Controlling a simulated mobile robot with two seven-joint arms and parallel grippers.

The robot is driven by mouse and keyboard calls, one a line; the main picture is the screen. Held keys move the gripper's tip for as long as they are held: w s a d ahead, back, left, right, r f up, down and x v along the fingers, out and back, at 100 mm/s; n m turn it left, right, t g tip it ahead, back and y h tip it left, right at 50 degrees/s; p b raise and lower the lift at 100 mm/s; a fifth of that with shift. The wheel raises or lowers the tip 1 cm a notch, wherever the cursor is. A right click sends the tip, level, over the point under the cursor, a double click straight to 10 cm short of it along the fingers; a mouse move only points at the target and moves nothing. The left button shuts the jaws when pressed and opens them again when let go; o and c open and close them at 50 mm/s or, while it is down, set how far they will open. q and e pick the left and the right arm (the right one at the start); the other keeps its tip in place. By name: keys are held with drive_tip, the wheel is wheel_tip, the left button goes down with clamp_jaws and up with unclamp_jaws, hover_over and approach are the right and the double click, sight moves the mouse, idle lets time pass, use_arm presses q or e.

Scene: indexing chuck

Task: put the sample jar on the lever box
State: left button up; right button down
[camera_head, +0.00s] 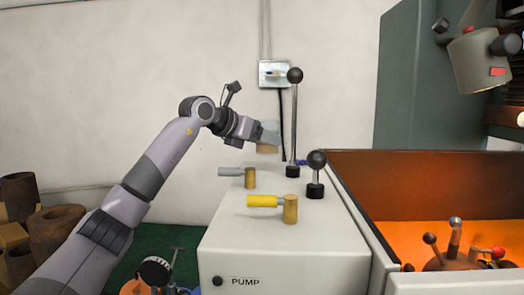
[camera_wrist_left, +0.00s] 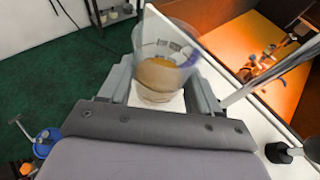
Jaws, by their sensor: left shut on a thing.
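My left gripper (camera_head: 258,133) is over the back part of the lever box (camera_head: 280,268), a white cabinet marked PUMP. It is shut on the sample jar (camera_head: 267,146), a clear jar with brownish contents. In the left wrist view the jar (camera_wrist_left: 160,75) sits between the two fingers of the gripper (camera_wrist_left: 163,88). Part of the white box top shows below it. I cannot tell whether the jar's base touches the top. My right gripper is not in view.
A grey-handled valve (camera_head: 250,178) and a yellow-handled valve (camera_head: 290,208) stand nearer the front. An orange-lined machine tray (camera_head: 430,215) lies right. Brown cylinders (camera_head: 58,230) stand at left.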

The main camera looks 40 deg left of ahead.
sight(259, 150)
use_arm(q)
drive_tip(key=shift+f, duration=1.6)
drive_tip(key=shift+f, duration=0.15)
drive_tip(key=o, duration=1.1)
